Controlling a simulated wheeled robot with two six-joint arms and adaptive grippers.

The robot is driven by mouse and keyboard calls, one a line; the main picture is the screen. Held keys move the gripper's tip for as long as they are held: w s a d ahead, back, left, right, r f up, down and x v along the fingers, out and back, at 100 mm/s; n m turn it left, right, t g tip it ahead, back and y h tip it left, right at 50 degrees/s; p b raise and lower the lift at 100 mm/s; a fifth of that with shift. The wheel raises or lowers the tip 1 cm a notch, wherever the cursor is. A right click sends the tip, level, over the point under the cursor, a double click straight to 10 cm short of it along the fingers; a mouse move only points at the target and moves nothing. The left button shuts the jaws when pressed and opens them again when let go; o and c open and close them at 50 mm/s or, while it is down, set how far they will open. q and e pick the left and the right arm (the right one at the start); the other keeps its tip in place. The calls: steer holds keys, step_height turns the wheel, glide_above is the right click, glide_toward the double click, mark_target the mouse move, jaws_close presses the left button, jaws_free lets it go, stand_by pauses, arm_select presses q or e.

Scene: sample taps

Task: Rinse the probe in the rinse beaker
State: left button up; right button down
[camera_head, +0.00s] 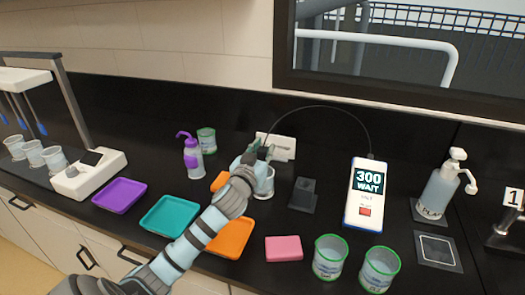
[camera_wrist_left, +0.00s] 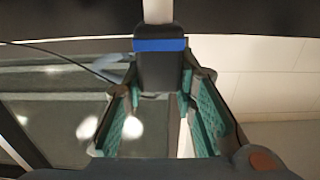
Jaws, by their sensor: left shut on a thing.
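My left gripper (camera_head: 257,158) is shut on the probe, over a clear beaker (camera_head: 265,187) in the middle of the counter. In the left wrist view the probe (camera_wrist_left: 160,70) is a dark body with a blue band, between the teal finger pads. In the head view the gripper mostly hides the probe, so I cannot tell whether its tip is inside the beaker. A dark cable runs from there to the white meter (camera_head: 365,205), which reads "300 WAIT". I cannot read which beaker is the rinse beaker. My right gripper is not in view.
Two green-rimmed beakers (camera_head: 330,258) stand at the front right, beside a pink block (camera_head: 284,248). A dark holder (camera_head: 303,195) stands right of the gripper. Purple (camera_head: 119,195), teal (camera_head: 170,215) and orange (camera_head: 232,240) trays lie left. A wash bottle (camera_head: 192,158) and pump bottle (camera_head: 438,190) stand upright.

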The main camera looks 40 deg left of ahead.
arm_select(q)
steer(key=shift+w, duration=0.1)
steer(key=shift+s+a, duration=0.3)
steer(key=shift+s, duration=0.2)
steer(key=shift+d, duration=0.15)
steer(key=shift+s+d, duration=0.2)
steer(key=shift+d, duration=0.15)
steer(key=shift+w, duration=0.15)
steer(key=shift+w+a, duration=0.15)
steer(key=shift+w, duration=0.1)
steer(key=shift+p, duration=0.3)
